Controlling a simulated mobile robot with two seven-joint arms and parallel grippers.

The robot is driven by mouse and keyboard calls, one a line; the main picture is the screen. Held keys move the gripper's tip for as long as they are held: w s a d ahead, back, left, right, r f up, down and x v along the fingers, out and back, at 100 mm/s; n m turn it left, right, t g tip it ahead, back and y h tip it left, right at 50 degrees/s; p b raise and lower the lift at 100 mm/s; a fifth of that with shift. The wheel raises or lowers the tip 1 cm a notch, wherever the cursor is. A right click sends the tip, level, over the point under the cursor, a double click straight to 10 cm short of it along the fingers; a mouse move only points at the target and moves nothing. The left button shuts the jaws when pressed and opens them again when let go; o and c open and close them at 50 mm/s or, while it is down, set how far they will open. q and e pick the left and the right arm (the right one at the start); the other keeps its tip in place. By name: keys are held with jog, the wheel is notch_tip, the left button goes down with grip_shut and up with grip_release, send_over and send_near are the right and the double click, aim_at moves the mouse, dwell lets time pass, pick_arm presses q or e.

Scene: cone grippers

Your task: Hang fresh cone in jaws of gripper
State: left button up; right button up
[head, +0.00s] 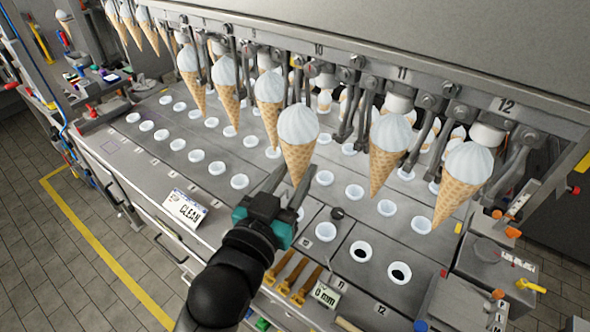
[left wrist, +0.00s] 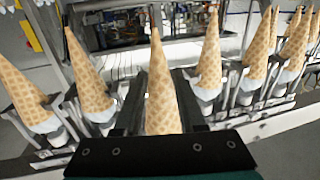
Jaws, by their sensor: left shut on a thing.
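My left gripper (head: 300,182) comes up from the bottom of the head view, shut on a cone (head: 298,142) with a white swirled top and a waffle body. The cone is upright, tip down between the fingers, in front of the row of jaws (head: 347,118) near numbers 10 and 11. In the left wrist view, the held cone (left wrist: 161,90) stands between the fingers of my gripper (left wrist: 160,105). I cannot tell whether its top touches the jaws behind it. My right gripper is not in view.
Similar cones hang on both sides, including one near number 11 (head: 389,150) and one near number 12 (head: 464,180). Below is a grey deck (head: 235,215) with rows of white-rimmed holes. A "CLEAN" sign (head: 184,207) and yellow-brown tools (head: 293,277) lie near the front edge.

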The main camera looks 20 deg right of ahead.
pick_arm(q)
jog(key=shift+s+d+x, duration=0.1)
jog(key=shift+x, duration=0.75)
jog(key=shift+s+d+x, duration=0.1)
jog(key=shift+d+x, duration=0.05)
jog(key=shift+x, duration=0.7)
jog(key=shift+w+d, duration=0.1)
jog(key=shift+d, duration=0.05)
jog(key=x, duration=0.3)
jog(key=shift+d, duration=0.5)
jog(key=shift+p, duration=0.45)
dwell(0.3)
jog(key=shift+f, duration=0.45)
dwell(1.1)
jog(key=o, duration=1.3)
